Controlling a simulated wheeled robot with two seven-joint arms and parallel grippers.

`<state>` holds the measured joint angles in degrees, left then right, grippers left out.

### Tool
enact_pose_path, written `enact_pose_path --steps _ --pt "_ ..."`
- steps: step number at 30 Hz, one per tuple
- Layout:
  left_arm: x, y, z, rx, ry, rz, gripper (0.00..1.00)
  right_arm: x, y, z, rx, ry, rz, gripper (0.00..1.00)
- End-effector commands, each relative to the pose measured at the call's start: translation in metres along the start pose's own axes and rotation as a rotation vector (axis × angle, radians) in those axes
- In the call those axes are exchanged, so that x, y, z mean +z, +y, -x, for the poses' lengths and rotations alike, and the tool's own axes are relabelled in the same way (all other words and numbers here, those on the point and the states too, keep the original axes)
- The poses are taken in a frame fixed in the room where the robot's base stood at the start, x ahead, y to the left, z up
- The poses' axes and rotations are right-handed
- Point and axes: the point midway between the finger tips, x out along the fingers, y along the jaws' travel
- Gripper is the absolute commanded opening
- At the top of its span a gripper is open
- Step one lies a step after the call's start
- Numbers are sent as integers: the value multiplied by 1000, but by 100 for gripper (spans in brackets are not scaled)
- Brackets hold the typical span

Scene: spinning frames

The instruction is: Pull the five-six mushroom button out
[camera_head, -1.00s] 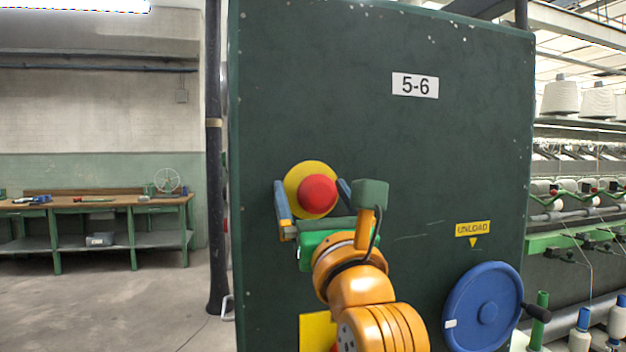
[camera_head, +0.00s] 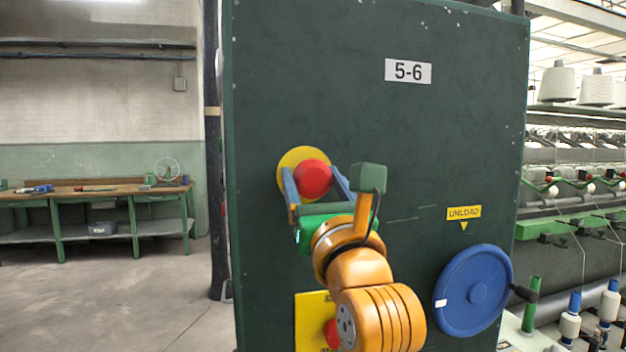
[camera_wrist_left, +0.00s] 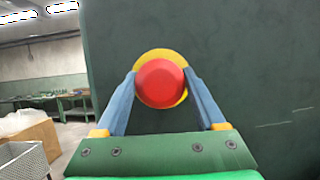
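The red mushroom button (camera_head: 312,179) sits on a round yellow plate (camera_head: 292,160) on the dark green panel (camera_head: 460,130), below and left of the "5-6" label (camera_head: 408,71). My left gripper (camera_head: 311,172) has its two blue fingers on either side of the button's head, and they appear to touch its edges. The wrist view shows the same red button (camera_wrist_left: 161,84) between the fingertips of the left gripper (camera_wrist_left: 160,72). The button's stem is hidden behind its head. My right gripper is not in view.
A second red button (camera_head: 331,334) on a yellow plate (camera_head: 309,312) is partly hidden below my left arm. A blue handwheel (camera_head: 475,288) with a black handle is at lower right, under an "UNLOAD" label (camera_head: 464,212). A workbench (camera_head: 95,188) stands far left.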

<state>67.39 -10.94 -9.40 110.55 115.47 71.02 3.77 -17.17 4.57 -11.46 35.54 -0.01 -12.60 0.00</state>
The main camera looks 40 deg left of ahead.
Motion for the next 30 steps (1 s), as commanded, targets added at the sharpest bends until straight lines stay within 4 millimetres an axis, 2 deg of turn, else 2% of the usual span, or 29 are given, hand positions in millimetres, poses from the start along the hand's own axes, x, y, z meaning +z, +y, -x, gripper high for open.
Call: enact_pose_path --steps 4,5,8,15,17,21,24,30 --pt "0 0 1 -1 -1 0 0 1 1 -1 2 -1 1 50" --pt "0 0 1 -1 -1 0 73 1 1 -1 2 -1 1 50" --pt "0 0 1 -1 -2 0 100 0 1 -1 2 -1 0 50" --pt "-1 -1 3 -2 -3 0 100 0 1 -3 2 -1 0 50" --pt "-3 -1 12 -5 -4 2 100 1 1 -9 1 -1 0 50" --pt "-6 -1 44 -6 -4 5 100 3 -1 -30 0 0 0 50" --pt "-4 -1 62 -6 -4 3 100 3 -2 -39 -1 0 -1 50" --pt "0 0 74 -2 -3 0 100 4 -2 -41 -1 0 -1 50"
